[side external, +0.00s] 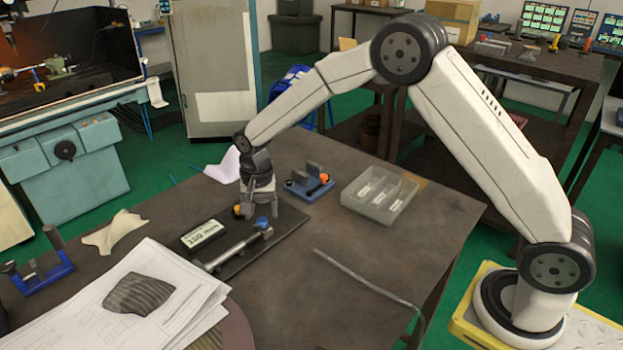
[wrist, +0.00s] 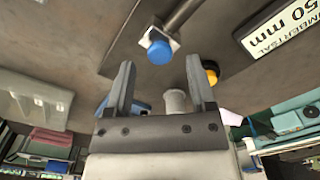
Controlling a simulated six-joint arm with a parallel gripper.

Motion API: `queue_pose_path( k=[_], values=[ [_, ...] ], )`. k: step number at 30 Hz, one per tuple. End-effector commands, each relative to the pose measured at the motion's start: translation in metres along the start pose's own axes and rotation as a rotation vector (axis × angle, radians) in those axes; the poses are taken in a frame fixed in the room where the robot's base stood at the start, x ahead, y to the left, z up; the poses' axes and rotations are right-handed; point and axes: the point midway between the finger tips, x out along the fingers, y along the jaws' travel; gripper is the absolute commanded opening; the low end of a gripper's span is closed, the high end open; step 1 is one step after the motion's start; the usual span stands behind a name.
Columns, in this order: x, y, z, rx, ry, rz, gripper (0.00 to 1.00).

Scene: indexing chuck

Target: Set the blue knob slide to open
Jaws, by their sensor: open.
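The blue knob (side external: 262,222) sits at the far end of a grey metal rod (side external: 235,248) on a dark base plate (side external: 282,235). In the wrist view the blue knob (wrist: 160,52) stands at the end of the rod, by a small pale plate. My gripper (side external: 260,211) points down over the far part of the base plate, just behind the blue knob. In the wrist view its two fingers (wrist: 160,66) are apart, and the knob appears between and just beyond their tips. I see no contact. A pale cylinder (wrist: 175,101) shows between the fingers. Any open marking is not visible.
A yellow-orange knob (side external: 238,211) is close left of my gripper. A "150 mm" label plate (side external: 203,234) lies left of the rod. A blue fixture (side external: 309,184) and a grey divided tray (side external: 379,195) stand behind right. A bent rod (side external: 365,280) lies on the otherwise clear right front.

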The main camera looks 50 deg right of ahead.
Motion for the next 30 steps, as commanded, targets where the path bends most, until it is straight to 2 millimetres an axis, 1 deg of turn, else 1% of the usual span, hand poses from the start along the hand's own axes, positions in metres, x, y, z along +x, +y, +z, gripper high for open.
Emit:
queue_pose_path(
  k=[3, 6, 15, 16, 17, 18, 20, 21, 22, 30],
  values=[
    [0.010, 0.000, 0.000, 0.000, -0.001, 0.001, 0.70],
    [0.015, 0.000, 0.000, 0.000, 0.000, 0.000, 0.70],
    [0.017, 0.000, 0.000, 0.000, 0.001, -0.001, 0.70],
    [0.017, 0.000, 0.000, 0.000, 0.001, -0.001, 0.64],
    [0.017, 0.000, 0.000, 0.000, 0.001, -0.001, 0.55],
    [0.017, 0.000, 0.000, 0.000, 0.001, -0.001, 0.42],
    [0.016, 0.000, 0.000, 0.000, 0.001, -0.001, 0.23],
    [0.016, 0.000, 0.000, 0.000, 0.001, -0.001, 0.10],
    [0.016, 0.000, 0.000, 0.000, 0.001, -0.001, 0.01],
    [0.016, 0.000, 0.000, 0.000, 0.001, -0.001, 0.00]
  ],
)
